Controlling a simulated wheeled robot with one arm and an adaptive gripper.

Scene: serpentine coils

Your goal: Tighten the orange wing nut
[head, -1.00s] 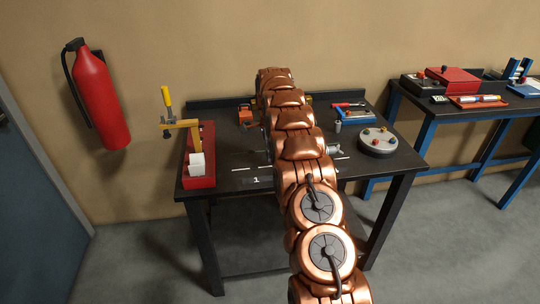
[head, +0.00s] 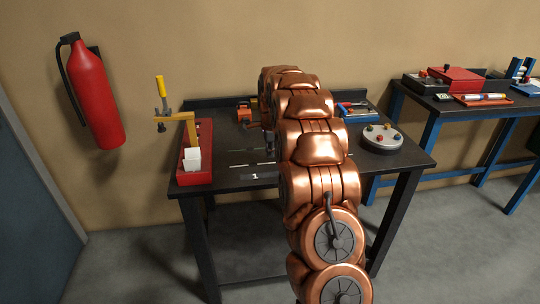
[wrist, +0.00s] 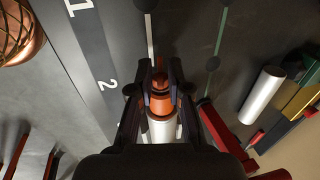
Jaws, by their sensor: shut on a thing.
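In the wrist view an orange piece (wrist: 160,102) sits between the fingers of my gripper (wrist: 160,80), which is shut on it. I take this piece to be the orange wing nut; its wings cannot be made out between the dark fingers. A pale cylinder (wrist: 162,129) shows right beside it, in line with it and partly covered by the gripper. Whether the two are joined cannot be told. In the head view my copper arm hides most of the gripper and the orange piece.
A loose silver cylinder (wrist: 262,93) shows in the wrist view. A second bench stands right.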

